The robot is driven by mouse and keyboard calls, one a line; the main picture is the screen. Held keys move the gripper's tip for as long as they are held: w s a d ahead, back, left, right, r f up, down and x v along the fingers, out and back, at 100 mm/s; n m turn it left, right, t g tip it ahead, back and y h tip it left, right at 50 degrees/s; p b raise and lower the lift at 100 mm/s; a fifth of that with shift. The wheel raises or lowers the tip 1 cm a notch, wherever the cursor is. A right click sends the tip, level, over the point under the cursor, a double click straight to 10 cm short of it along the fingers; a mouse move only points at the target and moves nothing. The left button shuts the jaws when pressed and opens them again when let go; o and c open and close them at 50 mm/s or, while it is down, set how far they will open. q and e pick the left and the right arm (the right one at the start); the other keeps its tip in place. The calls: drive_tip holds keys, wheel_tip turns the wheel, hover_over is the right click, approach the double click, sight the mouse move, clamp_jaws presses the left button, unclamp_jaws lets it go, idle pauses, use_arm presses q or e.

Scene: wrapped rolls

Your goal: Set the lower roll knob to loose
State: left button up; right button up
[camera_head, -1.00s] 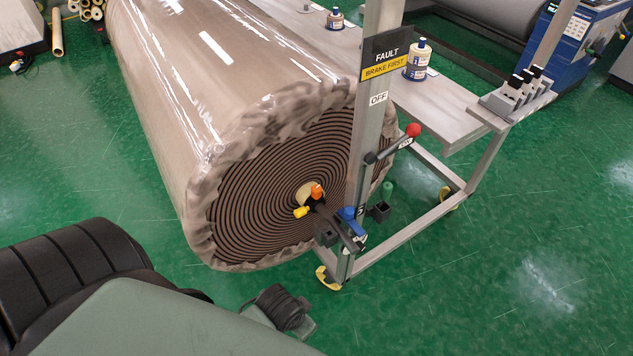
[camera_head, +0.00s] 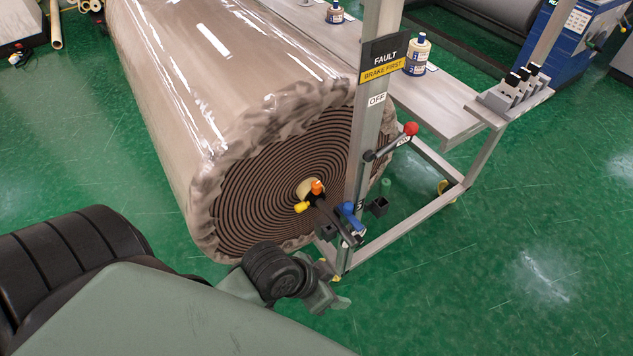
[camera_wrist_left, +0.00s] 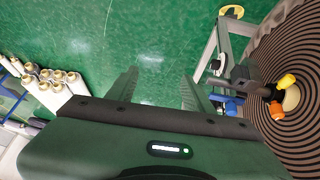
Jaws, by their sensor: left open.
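A large wrapped roll (camera_head: 235,120) lies with its spiral end facing me. At its core are a yellow knob (camera_head: 301,207) and an orange knob (camera_head: 317,187). A blue knob (camera_head: 348,210) sits on a dark bracket low on the post. Which one the task calls the lower roll knob, I cannot tell. My left gripper (camera_head: 328,293) is low in front of the roll, left of the post's foot. My right gripper is not in view.
The grey post (camera_head: 366,150) carries a FAULT / BRAKE FIRST sign (camera_head: 385,59) and a red-tipped lever (camera_head: 410,129). A bench (camera_head: 430,100) with bottles stands behind. A low frame rail (camera_head: 410,228) runs right. Green floor is clear at the right.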

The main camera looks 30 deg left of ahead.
use_arm(q)
drive_tip(key=w+d+f+m+t+h, duration=0.2)
drive_tip(key=w+d+h, duration=0.2)
drive_tip(key=w+d, duration=0.25)
drive_tip(key=n+t+y, duration=0.7)
drive_tip(key=n+y, duration=0.1)
approach(316, 185)
drive_tip(key=x, duration=0.3)
drive_tip(key=b+x, duration=0.3)
drive_tip(key=x, duration=0.4)
drive_tip(key=shift+a+f+b, duration=0.1)
drive_tip(key=shift+f+b, duration=0.05)
drive_tip(key=shift+b, duration=0.15)
drive_tip(key=shift+w, duration=0.3)
clamp_jaws()
